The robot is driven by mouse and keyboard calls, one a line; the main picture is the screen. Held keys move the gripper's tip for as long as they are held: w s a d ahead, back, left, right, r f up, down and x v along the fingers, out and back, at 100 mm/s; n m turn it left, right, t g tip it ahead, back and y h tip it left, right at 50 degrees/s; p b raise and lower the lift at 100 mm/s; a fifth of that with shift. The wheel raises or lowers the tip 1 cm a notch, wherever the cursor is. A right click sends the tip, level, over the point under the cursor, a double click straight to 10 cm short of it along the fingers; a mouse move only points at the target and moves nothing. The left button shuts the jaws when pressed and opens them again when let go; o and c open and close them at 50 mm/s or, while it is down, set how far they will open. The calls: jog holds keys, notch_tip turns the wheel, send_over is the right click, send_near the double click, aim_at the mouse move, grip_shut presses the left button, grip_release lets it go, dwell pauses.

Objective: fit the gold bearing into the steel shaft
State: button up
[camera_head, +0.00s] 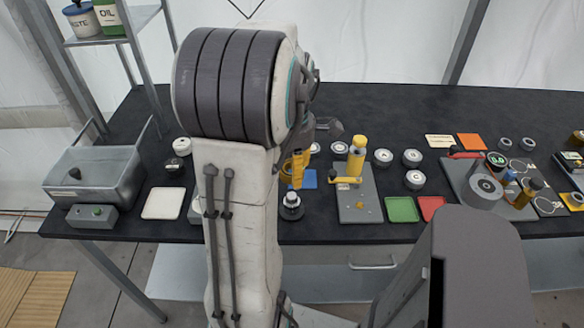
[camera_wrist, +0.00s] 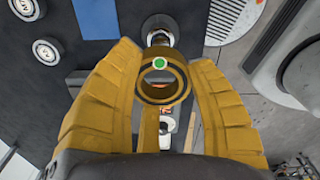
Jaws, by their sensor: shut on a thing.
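My gripper (camera_head: 299,168) has yellow fingers, which also show in the wrist view (camera_wrist: 164,62). It is shut on the gold bearing (camera_wrist: 140,82), a ring with an open hole and a green dot on its near side. In the head view the bearing (camera_head: 286,170) is partly hidden by my arm and fingers. The steel shaft (camera_head: 291,199) stands upright on a dark round base on the table, just below my gripper. In the wrist view the shaft (camera_wrist: 158,22) appears just beyond the bearing. The bearing looks held above the shaft, apart from it.
A grey fixture with a yellow handle (camera_head: 357,198) stands close right of the shaft. Green (camera_head: 402,210) and red pads lie beyond it, with several round parts behind. A metal basin (camera_head: 97,178) and a white pad (camera_head: 163,203) are left. A blue pad (camera_head: 308,179) lies behind.

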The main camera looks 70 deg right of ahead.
aim_at(292, 195)
jog(key=shift+f, duration=0.15)
dwell(0.3)
jog(key=shift+f+b, duration=2.4)
jog(key=shift+f, duration=0.35)
jog(key=shift+f+b, duration=1.3)
jog(key=shift+f, duration=0.4)
jog(key=o, duration=1.2)
notch_tip(292, 195, up, 12)
dwell(0.7)
